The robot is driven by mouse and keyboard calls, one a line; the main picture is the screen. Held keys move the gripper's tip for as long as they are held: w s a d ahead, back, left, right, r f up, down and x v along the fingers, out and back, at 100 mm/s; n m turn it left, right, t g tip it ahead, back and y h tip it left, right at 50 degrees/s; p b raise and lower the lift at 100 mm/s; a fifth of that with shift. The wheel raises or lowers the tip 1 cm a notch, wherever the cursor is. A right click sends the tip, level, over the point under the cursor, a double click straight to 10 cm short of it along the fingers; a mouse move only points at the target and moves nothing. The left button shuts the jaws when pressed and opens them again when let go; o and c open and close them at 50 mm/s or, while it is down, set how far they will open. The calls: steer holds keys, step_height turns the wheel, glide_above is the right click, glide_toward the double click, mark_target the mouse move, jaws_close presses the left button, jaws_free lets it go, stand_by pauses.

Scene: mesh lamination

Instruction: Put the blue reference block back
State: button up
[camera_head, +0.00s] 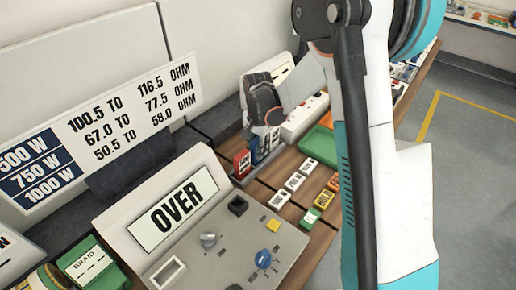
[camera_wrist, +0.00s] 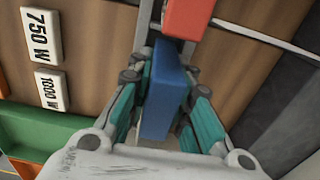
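The blue reference block (camera_wrist: 163,92) stands between the two teal fingers of my gripper (camera_wrist: 162,76) in the wrist view. The fingers lie close against its two sides and appear shut on it. In the head view my gripper (camera_head: 264,108) is above a small rack at the back of the bench. Blue faces (camera_head: 257,154) show just below it, next to a red block (camera_head: 242,163). The red block (camera_wrist: 187,18) is also just beyond the blue one in the wrist view. The blue block's lower end and how it sits in the rack are hidden.
A meter (camera_head: 140,232) reading OVER stands at the front left. Label tiles, including 750 W (camera_wrist: 42,36) and 1000 W (camera_wrist: 51,90), lie on the wooden bench. A green tray (camera_head: 319,146) is to the right of the rack. A resistance chart (camera_head: 120,120) stands behind.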

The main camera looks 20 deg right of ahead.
steer(key=o, duration=0.5)
step_height(320, 180, up, 12)
stand_by(0.5)
